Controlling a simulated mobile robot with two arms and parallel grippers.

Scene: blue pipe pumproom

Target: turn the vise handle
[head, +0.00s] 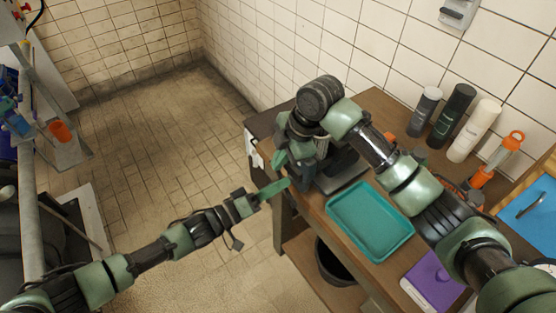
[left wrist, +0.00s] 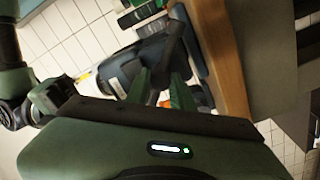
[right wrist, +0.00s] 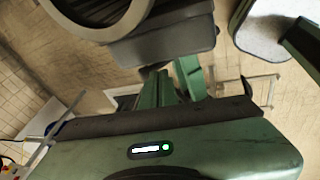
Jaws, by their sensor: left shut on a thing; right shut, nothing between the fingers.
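The dark vise (head: 343,172) stands on the near left corner of the wooden workbench, partly hidden behind my right arm. My left gripper (head: 283,187) reaches in from the left to the front of the vise, at the bench edge. In the left wrist view the dark vise body (left wrist: 138,65) is just beyond its green fingers, which are shut on the vise handle (left wrist: 174,48); the grip itself is partly hidden. My right gripper (head: 281,162) points down beside the vise, just above the left one, and is shut and empty.
A teal tray (head: 370,220) lies right of the vise. A purple item (head: 435,280) is nearer. Several bottles (head: 452,115) stand along the tiled wall at the back. A black bin (head: 335,262) is under the bench.

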